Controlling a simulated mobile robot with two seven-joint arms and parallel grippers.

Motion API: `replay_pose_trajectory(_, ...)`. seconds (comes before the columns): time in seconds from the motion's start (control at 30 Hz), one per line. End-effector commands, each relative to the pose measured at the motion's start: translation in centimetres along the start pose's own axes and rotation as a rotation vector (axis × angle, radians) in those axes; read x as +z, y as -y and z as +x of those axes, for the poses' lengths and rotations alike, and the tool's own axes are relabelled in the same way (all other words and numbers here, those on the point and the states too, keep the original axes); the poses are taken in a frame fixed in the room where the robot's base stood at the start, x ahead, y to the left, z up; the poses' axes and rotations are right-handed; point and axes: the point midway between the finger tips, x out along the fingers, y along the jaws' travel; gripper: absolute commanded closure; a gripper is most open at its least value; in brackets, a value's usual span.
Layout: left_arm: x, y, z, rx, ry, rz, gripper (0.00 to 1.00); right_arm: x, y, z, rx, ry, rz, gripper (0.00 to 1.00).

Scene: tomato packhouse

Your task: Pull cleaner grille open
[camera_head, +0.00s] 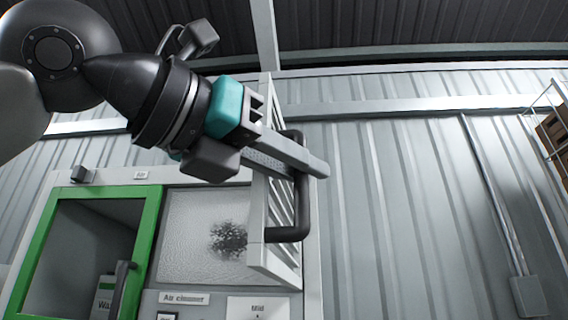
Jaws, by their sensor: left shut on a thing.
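The white slatted grille (282,240) of the air cleaner is swung out from the cabinet front, seen nearly edge-on. A dark bar handle (301,215) stands on its face. My left gripper (308,166) reaches in from the upper left, its fingers shut on the handle's upright bar. Behind the grille, a pale mesh filter (200,232) with a dark dirt patch is exposed in its opening. My right gripper is not in view.
A green-framed door (148,236) with a dark handle is left of the filter. Labels sit below the opening. A corrugated metal wall (400,210) lies behind. A conduit ends in a grey box (528,296) at right, below a rack edge (545,110).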

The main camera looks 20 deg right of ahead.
Motion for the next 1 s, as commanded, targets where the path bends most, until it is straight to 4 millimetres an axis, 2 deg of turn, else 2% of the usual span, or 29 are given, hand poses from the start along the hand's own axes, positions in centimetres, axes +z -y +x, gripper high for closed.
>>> replay_pose_trajectory(0.03,0.1,1.1,0.2,-0.037,0.005,-0.013,1.0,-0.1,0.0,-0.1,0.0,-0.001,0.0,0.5)
replay_pose_trajectory(0.17,0.1,1.1,0.2,-0.037,0.005,-0.014,1.0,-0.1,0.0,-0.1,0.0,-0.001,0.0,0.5)
replay_pose_trajectory(0.2,0.1,1.1,0.2,-0.037,0.006,-0.014,0.76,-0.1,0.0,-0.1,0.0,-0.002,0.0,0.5)
replay_pose_trajectory(0.3,0.1,1.1,0.2,-0.037,0.006,-0.014,0.68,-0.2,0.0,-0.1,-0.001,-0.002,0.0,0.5)
replay_pose_trajectory(0.77,0.2,0.9,-0.1,-0.035,0.007,-0.017,0.68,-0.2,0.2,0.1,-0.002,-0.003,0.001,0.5)
replay_pose_trajectory(0.87,0.1,0.8,-1.1,-0.033,0.008,-0.016,0.68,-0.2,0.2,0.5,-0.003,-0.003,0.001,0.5)
replay_pose_trajectory(1.0,0.0,0.8,-3.9,-0.029,0.011,-0.012,0.68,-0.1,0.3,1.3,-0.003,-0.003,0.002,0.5)
